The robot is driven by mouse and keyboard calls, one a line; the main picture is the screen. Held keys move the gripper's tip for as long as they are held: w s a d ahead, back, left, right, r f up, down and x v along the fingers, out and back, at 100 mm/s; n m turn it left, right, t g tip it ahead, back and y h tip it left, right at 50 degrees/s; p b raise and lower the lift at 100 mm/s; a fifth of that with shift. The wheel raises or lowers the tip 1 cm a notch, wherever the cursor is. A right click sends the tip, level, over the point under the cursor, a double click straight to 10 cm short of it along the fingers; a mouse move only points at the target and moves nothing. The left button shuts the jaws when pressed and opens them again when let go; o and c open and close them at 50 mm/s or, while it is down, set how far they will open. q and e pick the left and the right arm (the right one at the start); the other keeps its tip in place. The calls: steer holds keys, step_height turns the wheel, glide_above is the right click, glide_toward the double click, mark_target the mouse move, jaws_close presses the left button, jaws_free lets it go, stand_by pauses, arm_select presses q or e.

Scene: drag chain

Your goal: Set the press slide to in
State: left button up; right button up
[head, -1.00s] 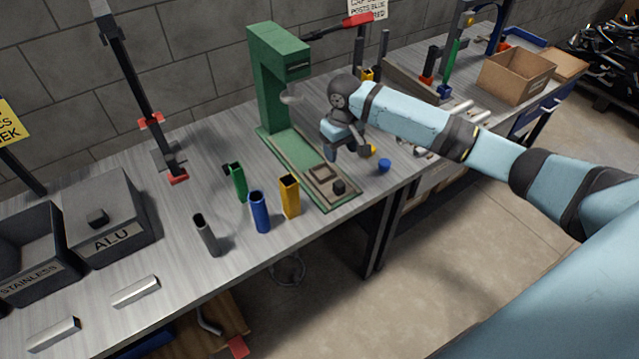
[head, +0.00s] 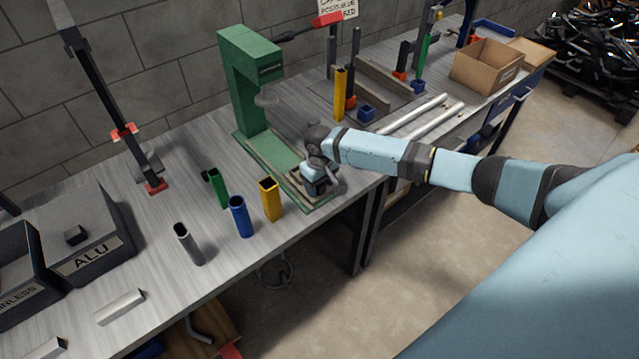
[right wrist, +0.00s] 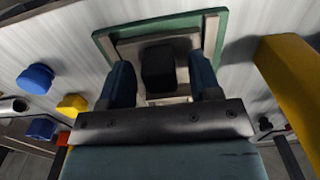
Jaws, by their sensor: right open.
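The green press (head: 252,80) stands on the workbench, with its long green base (head: 262,150) running toward the front edge. The press slide (right wrist: 184,48) is a pale plate on that base, with a black block-shaped knob (right wrist: 158,68) on top. My right gripper (head: 318,187) is low over the front end of the base and hides most of the slide in the head view. In the right wrist view its two dark blue fingers (right wrist: 162,80) are open, one on each side of the knob, with gaps visible. Contact cannot be told. My left gripper is not in view.
Green (head: 218,188), blue (head: 240,216), yellow (head: 270,199) and grey (head: 188,244) tubes stand left of the base. The press's red-ended lever (head: 327,19) reaches out at upper right. A fixture with a yellow post (head: 340,95) and metal rods (head: 425,115) lie to the right.

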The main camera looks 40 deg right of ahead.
mark_target(296, 170)
jaws_close()
steer(key=w+b, duration=0.1)
steer(key=w, duration=0.2)
steer(key=w+b, duration=0.1)
steer(key=w, duration=0.3)
steer(key=w+a+b, duration=0.1)
steer(key=w+b, duration=0.1)
steer(key=w, duration=0.2)
steer(key=shift+w+f, duration=0.2)
steer(key=shift+w+r, duration=0.15)
steer(key=shift+w, duration=0.3)
jaws_free()
steer(key=shift+r, duration=0.1)
